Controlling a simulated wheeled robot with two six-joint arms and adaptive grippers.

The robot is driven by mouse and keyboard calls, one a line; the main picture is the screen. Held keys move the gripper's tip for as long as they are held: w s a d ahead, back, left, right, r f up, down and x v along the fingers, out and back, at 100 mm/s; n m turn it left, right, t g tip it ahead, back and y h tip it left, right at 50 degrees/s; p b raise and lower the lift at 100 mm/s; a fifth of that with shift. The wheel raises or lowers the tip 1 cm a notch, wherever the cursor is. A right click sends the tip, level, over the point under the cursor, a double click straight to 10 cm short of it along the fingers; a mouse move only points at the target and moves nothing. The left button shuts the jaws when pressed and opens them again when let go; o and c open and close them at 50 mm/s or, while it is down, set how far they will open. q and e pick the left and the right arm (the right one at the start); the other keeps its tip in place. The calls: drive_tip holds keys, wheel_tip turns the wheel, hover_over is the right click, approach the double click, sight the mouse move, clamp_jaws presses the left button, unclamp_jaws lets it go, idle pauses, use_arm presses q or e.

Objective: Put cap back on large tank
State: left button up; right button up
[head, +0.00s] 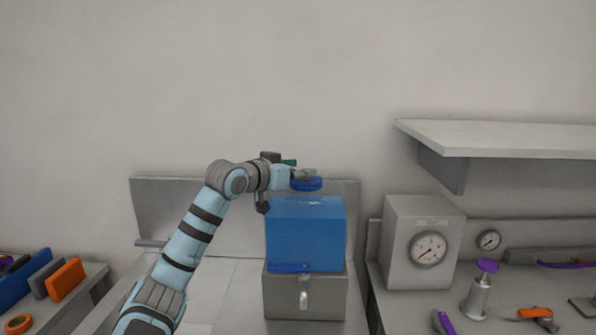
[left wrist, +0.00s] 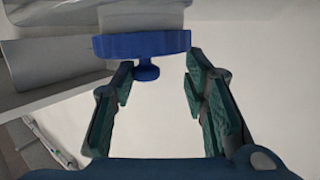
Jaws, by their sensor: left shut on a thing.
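In the left wrist view the cap (left wrist: 142,46) has a ribbed rim and a small knob beside the fingertips (left wrist: 158,72). The tank's opening is hidden. My right gripper is out of view.
A grey box with a dial (head: 428,250) stands right of the tank, below a wall shelf (head: 500,138). A purple-topped metal cylinder (head: 479,293) stands before it. Orange and blue items lie on the left bench (head: 58,314).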

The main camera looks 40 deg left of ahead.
use_arm(q)
drive_tip(key=o, duration=1)
drive_tip(key=o, duration=0.5)
drive_tip(key=shift+c, duration=0.2)
wheel_tip(320, 180, up, 7)
drive_tip(key=p, duration=0.7)
drive_tip(key=shift+r+p, duration=0.1)
drive_tip(key=shift+p, duration=0.25)
